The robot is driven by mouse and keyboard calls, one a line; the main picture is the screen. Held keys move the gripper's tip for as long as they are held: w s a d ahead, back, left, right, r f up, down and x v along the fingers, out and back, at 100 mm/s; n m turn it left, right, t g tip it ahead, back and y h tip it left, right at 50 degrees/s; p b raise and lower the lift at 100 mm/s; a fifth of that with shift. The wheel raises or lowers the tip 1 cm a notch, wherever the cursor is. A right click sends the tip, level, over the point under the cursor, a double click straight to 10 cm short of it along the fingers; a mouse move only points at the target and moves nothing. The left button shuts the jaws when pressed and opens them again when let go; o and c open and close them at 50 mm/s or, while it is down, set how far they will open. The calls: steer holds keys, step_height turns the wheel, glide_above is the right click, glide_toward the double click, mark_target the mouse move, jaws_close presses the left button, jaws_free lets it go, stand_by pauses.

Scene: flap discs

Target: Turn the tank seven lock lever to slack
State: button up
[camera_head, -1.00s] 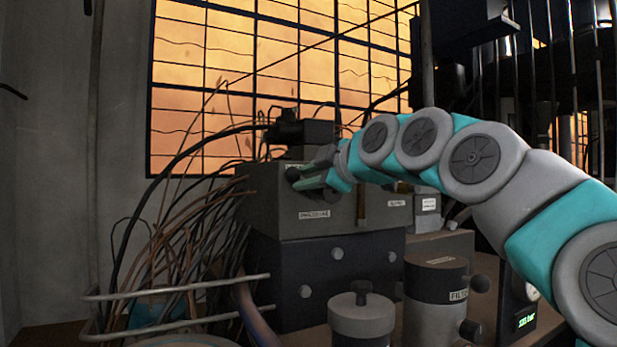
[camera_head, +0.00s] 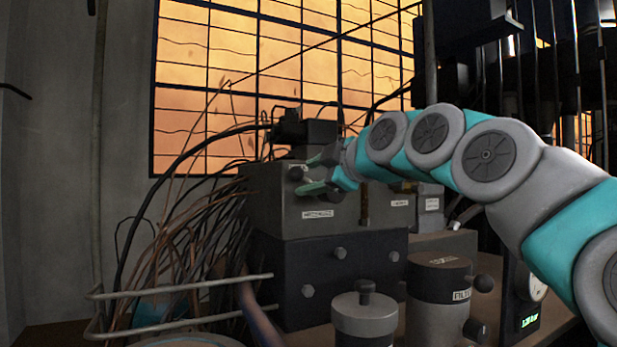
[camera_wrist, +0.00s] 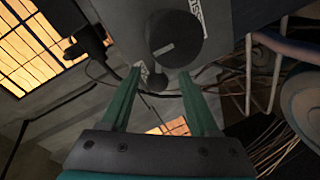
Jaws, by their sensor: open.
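My gripper (camera_head: 310,174) is open at the front face of a grey box (camera_head: 280,212) in the head view, its green fingers spread one above the other. A small dark knob (camera_head: 296,173) shows between the fingers. In the wrist view, my gripper (camera_wrist: 160,78) is also open and empty. A large round black knob (camera_wrist: 176,38) with a light pointer bar lies just beyond the fingertips. A smaller dark rounded piece (camera_wrist: 157,80) shows between the fingers. I cannot tell which part is the tank seven lock lever; no label naming it is legible.
A dark box (camera_head: 290,270) with several round knobs sits under the grey box. A lidded grey canister (camera_head: 365,318) and a dark-topped cylinder (camera_head: 438,282) stand in front. Loose cables (camera_head: 195,200) and a metal rail (camera_head: 180,287) crowd the left.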

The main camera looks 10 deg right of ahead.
steer(key=v, duration=0.7)
stand_by(0.3)
